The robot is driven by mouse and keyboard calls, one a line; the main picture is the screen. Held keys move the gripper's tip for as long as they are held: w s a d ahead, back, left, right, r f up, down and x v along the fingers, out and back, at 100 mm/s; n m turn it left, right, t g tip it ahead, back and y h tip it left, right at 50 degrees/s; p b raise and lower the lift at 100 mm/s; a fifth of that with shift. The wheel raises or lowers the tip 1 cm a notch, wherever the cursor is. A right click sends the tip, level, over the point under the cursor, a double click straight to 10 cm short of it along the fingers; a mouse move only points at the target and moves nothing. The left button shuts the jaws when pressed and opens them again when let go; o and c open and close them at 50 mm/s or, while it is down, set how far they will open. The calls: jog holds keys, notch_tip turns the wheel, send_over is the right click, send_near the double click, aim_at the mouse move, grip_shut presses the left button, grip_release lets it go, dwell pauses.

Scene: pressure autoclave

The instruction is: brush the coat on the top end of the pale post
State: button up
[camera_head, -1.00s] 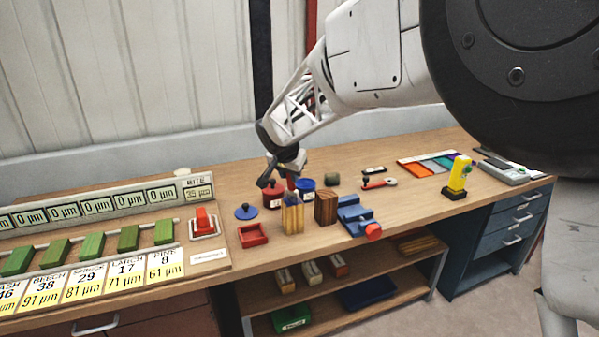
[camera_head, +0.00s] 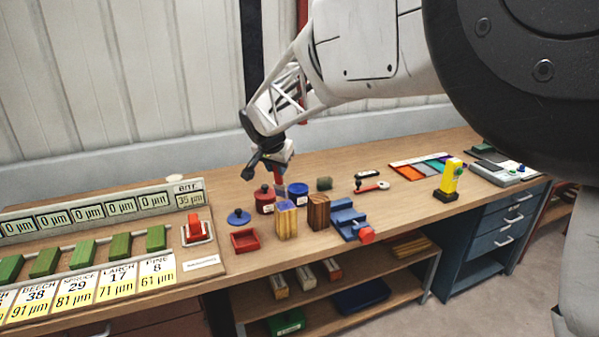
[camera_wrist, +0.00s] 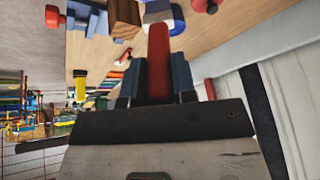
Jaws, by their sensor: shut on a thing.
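The pale post (camera_head: 287,224) stands upright on the bench, left of a darker brown striped post (camera_head: 319,213). Its top end shows a blue-purple coat (camera_head: 286,205). My gripper (camera_head: 275,168) is above and slightly left of the pale post, shut on the red handle of a brush (camera_head: 280,180). The brush points down, its lower end near the post's top; I cannot tell whether they touch. In the wrist view the red handle (camera_wrist: 158,62) lies between the dark fingers, and the bristles are hard to make out.
A red pot (camera_head: 264,203) and a blue pot (camera_head: 298,196) stand behind the posts. A blue lid (camera_head: 239,217) and red tray (camera_head: 244,240) lie left. A blue vise (camera_head: 346,218) with a red knob stands right. Green blocks (camera_head: 156,238) sit farther left.

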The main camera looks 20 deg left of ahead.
jog(key=shift+r, duration=1.95)
